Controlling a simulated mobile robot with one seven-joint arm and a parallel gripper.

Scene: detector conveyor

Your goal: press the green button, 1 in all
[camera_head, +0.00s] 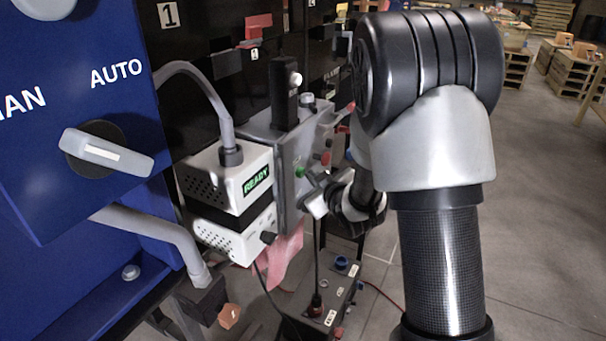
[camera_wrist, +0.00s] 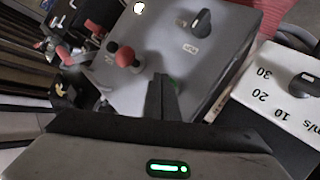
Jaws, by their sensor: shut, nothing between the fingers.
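The green button (camera_head: 299,172) is on the face of a grey control box (camera_head: 289,150) in the head view. My gripper (camera_head: 311,179) is in front of that face, with its fingertips close beside the button. In the wrist view the shut fingers (camera_wrist: 161,80) point at the grey panel, and a sliver of the green button (camera_wrist: 173,83) shows just right of the tips. The fingers hide most of it. Nothing is between them. I cannot tell whether the tips touch the button.
A red ball-topped knob (camera_wrist: 125,56) and a black selector (camera_wrist: 201,23) are on the same panel. A white box with a green READY display (camera_head: 256,181) stands left of it. A blue cabinet (camera_head: 60,170) fills the left side.

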